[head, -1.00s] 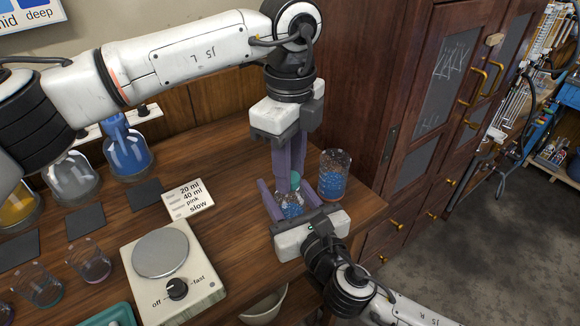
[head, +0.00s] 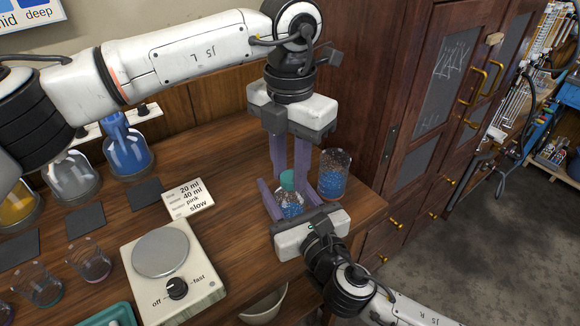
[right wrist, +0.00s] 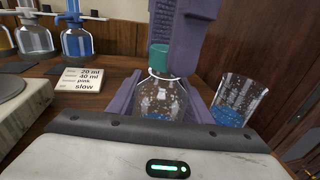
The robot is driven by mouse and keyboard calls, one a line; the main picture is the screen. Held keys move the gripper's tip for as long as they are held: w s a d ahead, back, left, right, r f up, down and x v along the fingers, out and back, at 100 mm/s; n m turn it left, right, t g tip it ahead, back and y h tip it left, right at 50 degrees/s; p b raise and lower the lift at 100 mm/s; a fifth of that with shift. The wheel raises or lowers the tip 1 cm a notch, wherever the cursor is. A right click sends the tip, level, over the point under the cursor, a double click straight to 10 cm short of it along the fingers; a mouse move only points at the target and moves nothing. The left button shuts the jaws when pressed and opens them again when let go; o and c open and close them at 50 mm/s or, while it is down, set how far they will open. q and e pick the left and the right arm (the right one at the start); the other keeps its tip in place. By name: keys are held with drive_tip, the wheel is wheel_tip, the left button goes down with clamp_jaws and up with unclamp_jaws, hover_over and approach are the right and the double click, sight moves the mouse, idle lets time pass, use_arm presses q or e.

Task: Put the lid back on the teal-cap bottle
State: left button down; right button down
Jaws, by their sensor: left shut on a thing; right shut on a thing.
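The teal cap (head: 287,179) sits on the neck of the clear bottle, which has blue contents (head: 291,209). My left gripper (head: 289,176) points down from above, its purple fingers shut on the cap. In the right wrist view the cap (right wrist: 159,57) is upright, in line with the bottle neck; I cannot tell how tightly it sits. My right gripper (head: 287,204) reaches in from the front and is shut on the bottle (right wrist: 164,99), which stands upright between its fingers.
A glass beaker with blue contents (head: 333,176) stands close to the right of the bottle, near the table's right edge. A stirrer plate (head: 160,253) and a label card (head: 188,198) lie to the left. Flasks stand at the back left.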

use_arm(q)
drive_tip(key=m, duration=0.8)
drive_tip(key=shift+m, duration=0.4)
drive_tip(key=m, duration=0.9)
drive_tip(key=c, duration=1.3)
unclamp_jaws()
drive_tip(key=shift+c, duration=0.2)
drive_tip(key=shift+f, duration=0.1)
wheel_tip(320, 180, up, 12)
